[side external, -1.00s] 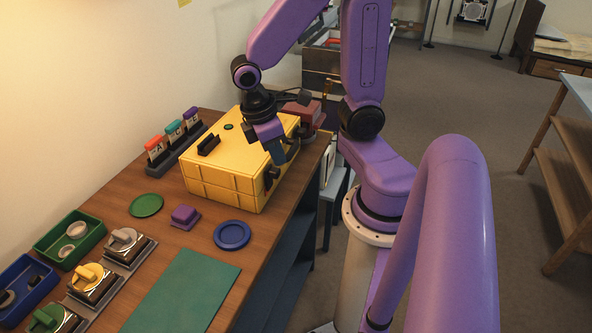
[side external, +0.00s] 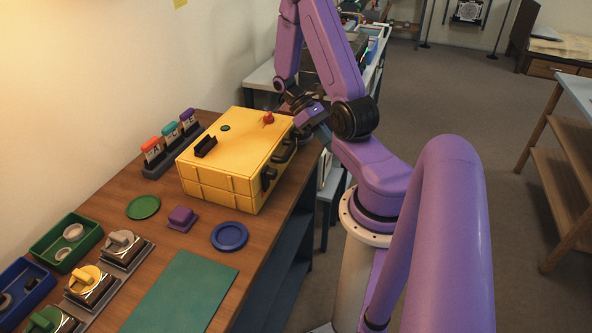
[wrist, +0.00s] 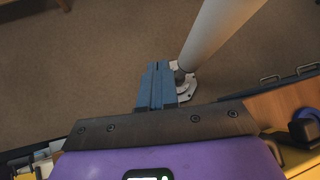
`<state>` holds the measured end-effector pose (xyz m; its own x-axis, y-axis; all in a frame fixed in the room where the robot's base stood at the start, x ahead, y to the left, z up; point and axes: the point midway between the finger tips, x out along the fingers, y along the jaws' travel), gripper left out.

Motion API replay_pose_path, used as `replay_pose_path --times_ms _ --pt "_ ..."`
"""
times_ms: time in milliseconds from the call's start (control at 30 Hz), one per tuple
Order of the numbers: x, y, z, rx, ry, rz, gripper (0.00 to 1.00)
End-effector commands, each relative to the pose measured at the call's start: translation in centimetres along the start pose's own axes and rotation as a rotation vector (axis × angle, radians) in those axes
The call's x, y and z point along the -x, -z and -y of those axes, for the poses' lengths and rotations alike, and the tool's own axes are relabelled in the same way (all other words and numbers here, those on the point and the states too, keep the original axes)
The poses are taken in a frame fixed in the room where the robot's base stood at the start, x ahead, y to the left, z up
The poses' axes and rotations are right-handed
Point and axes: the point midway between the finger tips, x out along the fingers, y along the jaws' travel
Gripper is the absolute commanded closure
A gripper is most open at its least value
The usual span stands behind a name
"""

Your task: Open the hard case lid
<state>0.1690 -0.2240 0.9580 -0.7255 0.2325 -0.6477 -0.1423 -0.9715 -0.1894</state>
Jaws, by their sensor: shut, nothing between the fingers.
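The yellow hard case (side external: 225,185) stands on the wooden bench with its lid (side external: 240,140) closed. A black handle (side external: 207,146) is on the lid's near part, and dark latches (side external: 268,178) are on its right face. My gripper (side external: 322,133) is beyond the case's right side, apart from it and partly hidden by my arm. In the wrist view, the blue fingers (wrist: 156,85) are together and empty, over the floor. A corner of the case (wrist: 300,158) shows there at bottom right.
A small red part (side external: 267,119) shows at the lid's far right. A purple block (side external: 182,217), green dish (side external: 143,207) and blue dish (side external: 230,236) lie in front of the case. Labelled cards (side external: 171,137) stand left. The green mat (side external: 185,292) is clear.

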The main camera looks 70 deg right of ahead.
Motion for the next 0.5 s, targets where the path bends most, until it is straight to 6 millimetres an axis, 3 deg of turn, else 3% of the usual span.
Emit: replay_pose_path --times_ms 233,500 --pt "-4.2 -1.1 -1.2 -0.164 0.333 0.072 1.0" --pt "-8.5 -1.3 -0.4 -0.356 0.78 0.132 1.0"
